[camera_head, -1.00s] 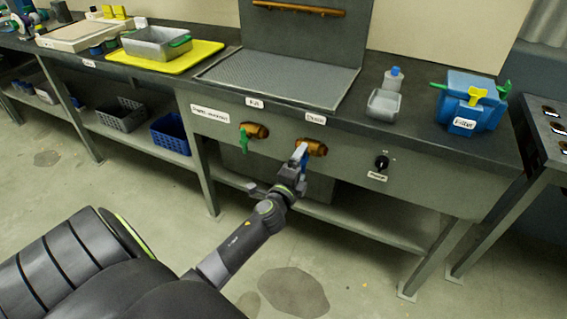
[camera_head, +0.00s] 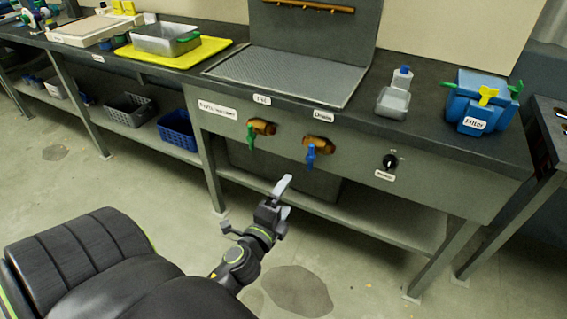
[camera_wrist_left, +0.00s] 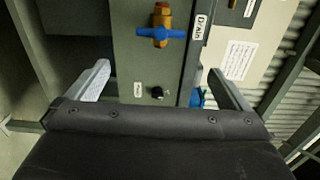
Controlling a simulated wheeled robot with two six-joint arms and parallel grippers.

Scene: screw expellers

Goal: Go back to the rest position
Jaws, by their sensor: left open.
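My left gripper (camera_head: 283,190) is open and empty in the head view, in free air in front of and below the bench's front panel. Its two fingers also show spread apart in the left wrist view (camera_wrist_left: 165,85). The drain valve (camera_head: 318,146), brass with a blue handle, is on the front panel above the gripper, apart from it; its handle points down. It also shows in the left wrist view (camera_wrist_left: 161,36). The brass valve with the green handle (camera_head: 258,131) is to its left. My right gripper is not in view.
The grey bench (camera_head: 430,170) has a black knob (camera_head: 389,161) on its panel. On top are a blue filter box (camera_head: 484,100), a small grey container (camera_head: 392,102) and a yellow tray (camera_head: 200,54). Blue (camera_head: 178,130) and grey baskets (camera_head: 128,108) sit on the lower shelf. The floor in front is clear.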

